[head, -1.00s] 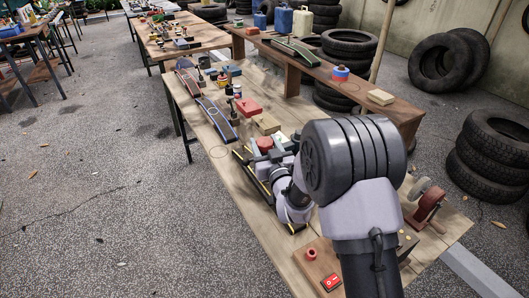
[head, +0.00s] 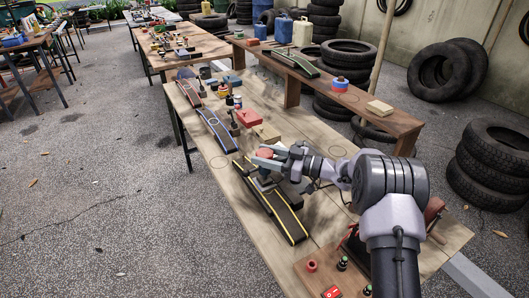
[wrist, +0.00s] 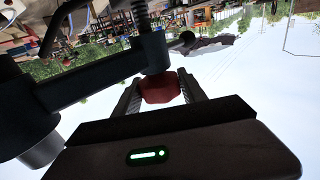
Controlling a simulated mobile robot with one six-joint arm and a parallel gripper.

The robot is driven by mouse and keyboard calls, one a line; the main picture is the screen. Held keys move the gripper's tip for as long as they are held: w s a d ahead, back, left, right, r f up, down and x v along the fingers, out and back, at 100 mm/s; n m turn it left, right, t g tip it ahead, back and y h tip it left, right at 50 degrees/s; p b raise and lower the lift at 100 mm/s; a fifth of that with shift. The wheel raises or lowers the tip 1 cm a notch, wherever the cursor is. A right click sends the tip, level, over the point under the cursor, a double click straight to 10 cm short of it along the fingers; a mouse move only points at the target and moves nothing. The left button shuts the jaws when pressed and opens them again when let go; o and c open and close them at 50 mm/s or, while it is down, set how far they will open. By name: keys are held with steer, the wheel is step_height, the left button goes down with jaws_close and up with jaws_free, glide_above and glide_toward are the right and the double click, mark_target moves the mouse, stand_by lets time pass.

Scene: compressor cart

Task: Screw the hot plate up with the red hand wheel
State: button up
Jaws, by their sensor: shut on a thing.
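The red hand wheel (head: 265,154) sits on top of a dark clamp on the near bench. In the wrist view, the hand wheel (wrist: 160,88) is between the two fingers of my gripper (wrist: 162,92), which is shut on it. A dark clamp arm (wrist: 100,72) and a threaded screw (wrist: 142,18) show beyond the wheel. In the head view my gripper (head: 267,157) reaches the wheel from the right. The clamp stands over a black board with yellow edges (head: 287,218). I cannot make out the hot plate; the clamp and my gripper hide that spot.
A blue-edged board (head: 215,129) and a red box (head: 248,118) lie farther along the bench (head: 235,188). A wooden panel with a red switch (head: 331,292) is at the near end. A raised shelf (head: 350,103) runs along the right. Tyres (head: 492,165) stand beyond.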

steer(key=shift+n+g+y, duration=0.3)
steer(key=shift+n+g, duration=0.9)
steer(key=shift+g, duration=0.7)
steer(key=shift+n+g, duration=0.3)
steer(key=shift+g, duration=0.1)
steer(key=shift+r, duration=0.1)
steer(key=o, duration=1.4)
steer(key=shift+a, duration=0.1)
steer(key=d, duration=0.8)
steer(key=d+p, duration=0.1)
steer(key=d, duration=0.8)
steer(key=shift+s+d, duration=0.2)
steer(key=shift+d, duration=0.05)
